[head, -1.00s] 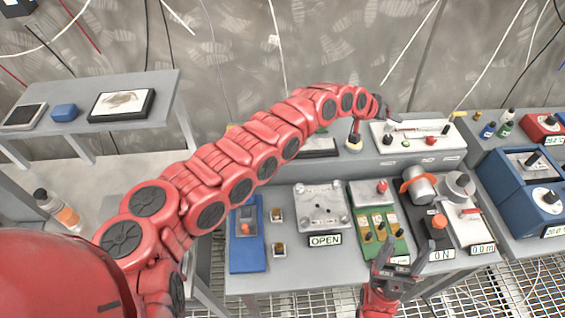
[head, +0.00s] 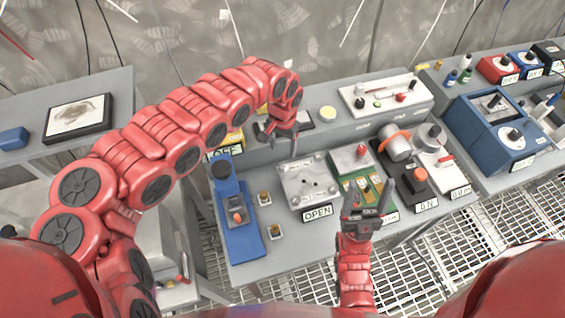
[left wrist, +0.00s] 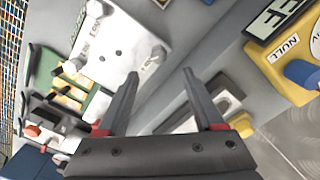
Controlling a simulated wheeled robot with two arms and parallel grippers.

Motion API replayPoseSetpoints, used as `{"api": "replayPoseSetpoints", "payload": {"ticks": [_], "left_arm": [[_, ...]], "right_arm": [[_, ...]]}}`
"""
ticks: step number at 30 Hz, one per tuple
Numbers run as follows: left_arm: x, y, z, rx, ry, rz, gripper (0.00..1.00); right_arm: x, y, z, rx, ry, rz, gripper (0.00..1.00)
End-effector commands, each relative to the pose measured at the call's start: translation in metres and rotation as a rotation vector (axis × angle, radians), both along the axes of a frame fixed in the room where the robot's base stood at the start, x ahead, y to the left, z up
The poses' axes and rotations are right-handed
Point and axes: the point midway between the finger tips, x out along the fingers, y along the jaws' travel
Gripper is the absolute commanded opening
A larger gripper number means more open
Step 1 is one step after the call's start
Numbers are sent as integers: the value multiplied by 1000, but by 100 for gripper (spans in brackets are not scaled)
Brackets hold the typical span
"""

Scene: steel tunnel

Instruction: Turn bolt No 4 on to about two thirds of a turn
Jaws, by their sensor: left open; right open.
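The grey metal plate (head: 297,174) with small bolts lies on the bench behind an "OPEN" label (head: 318,212). I cannot read bolt numbers, so I cannot tell which is No 4. The plate also shows in the left wrist view (left wrist: 113,62), with a corner bolt (left wrist: 153,61) near a fingertip. My left gripper (head: 279,147) is open and empty, above the plate's far left edge; its spread fingers show in the left wrist view (left wrist: 160,75). My right gripper (head: 371,188) is open and empty, in front of the green board, right of the plate.
A blue device (head: 235,220) stands left of the plate, with two small switches between. A green board (head: 348,186) and an orange-ringed cylinder (head: 398,148) lie to the right. A yellow box with an "OFF" label (head: 226,152) is behind left. A white panel (head: 372,94) is on the back ledge.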

Motion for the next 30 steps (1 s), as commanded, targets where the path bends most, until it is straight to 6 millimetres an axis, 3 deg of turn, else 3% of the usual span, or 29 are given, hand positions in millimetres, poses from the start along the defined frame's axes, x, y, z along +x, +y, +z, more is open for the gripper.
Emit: {"api": "replayPoseSetpoints", "payload": {"ticks": [6,12,18,26,30], "left_arm": [[-2,-4,-48,-6,6,-2,69],[-2,-3,-76,-5,4,-2,69],[-1,-1,-88,-2,1,-1,69],[0,-1,-89,-1,0,-1,69],[0,-1,-89,-1,0,-1,47]], "right_arm": [[0,0,15,0,0,0,69],[0,0,19,0,0,0,69],[0,0,20,0,0,0,69],[0,0,20,0,0,0,69],[0,0,20,0,0,0,69]]}}
